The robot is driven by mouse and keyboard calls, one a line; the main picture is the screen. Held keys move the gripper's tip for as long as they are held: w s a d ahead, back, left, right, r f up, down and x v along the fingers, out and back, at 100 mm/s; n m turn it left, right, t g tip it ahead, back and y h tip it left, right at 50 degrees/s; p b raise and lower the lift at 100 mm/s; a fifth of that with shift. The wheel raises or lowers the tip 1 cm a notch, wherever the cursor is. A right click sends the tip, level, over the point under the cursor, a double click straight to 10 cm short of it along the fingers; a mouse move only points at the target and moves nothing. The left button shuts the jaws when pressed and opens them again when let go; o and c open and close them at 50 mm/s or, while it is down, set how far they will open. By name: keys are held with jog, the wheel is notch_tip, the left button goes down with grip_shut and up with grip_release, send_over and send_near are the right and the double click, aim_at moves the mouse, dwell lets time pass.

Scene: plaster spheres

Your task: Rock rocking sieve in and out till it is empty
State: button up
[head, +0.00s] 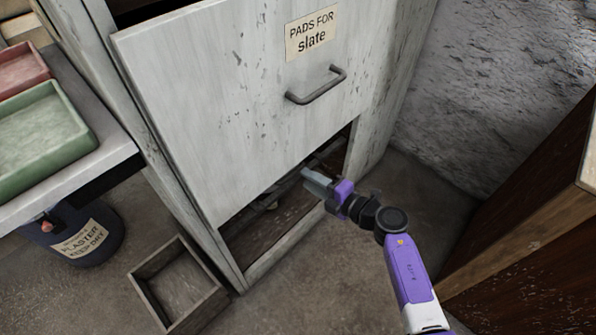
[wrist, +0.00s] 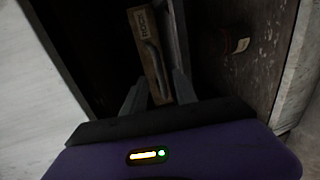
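My gripper (head: 312,180) reaches into the dark low opening of a pale worn cabinet (head: 215,90). In the wrist view its two grey fingers (wrist: 159,98) stand apart. Beyond and between them is a narrow wooden front with a dark bar handle (wrist: 153,62) and a label (wrist: 143,22) that seems to begin "ROCK". This looks like the rocking sieve, seen end on. I cannot tell whether the fingers touch it. Its inside and contents are hidden. In the head view something greyish lies in the shadow of the opening, too dark to make out.
The cabinet's raised front panel, labelled "PADS FOR slate" (head: 312,31), overhangs the opening. An open wooden box (head: 150,284) and a dark plaster bin (head: 113,238) stand on the floor at left. Green (head: 84,148) and red trays sit on a bench. A brown wooden cabinet (head: 540,255) stands right.

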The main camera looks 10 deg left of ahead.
aim_at(295, 170)
jog(key=shift+b+x, duration=1.85)
jog(key=shift+x, duration=1.4)
grip_shut()
